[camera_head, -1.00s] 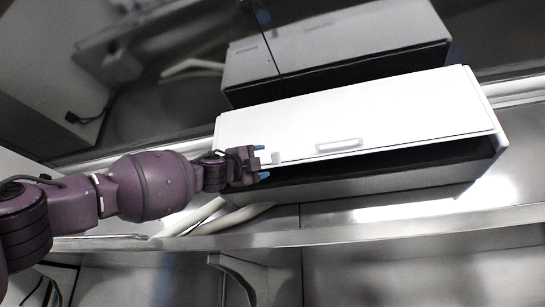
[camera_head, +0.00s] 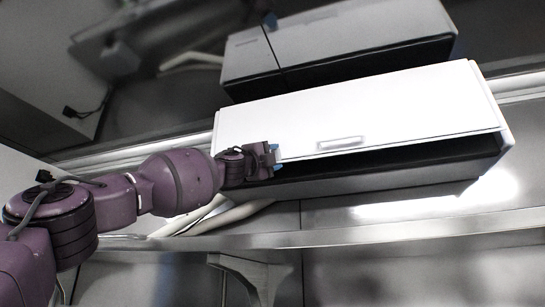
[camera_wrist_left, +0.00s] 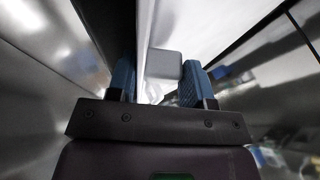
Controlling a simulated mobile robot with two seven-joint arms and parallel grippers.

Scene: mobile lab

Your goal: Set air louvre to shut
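The air louvre seems to be the long unit with a white front panel (camera_head: 400,110) and a dark gap (camera_head: 400,163) along its lower edge; the panel stands open. In the head view the gripper hides the tab. My right gripper is not in view.
A pale pull handle (camera_head: 340,143) is on the panel. The unit rests on a shiny metal ledge (camera_head: 400,207) with a bracket (camera_head: 250,270) below. Pale pipes (camera_head: 235,217) lie below my wrist. The dark glossy wall (camera_head: 160,105) behind mirrors the unit.

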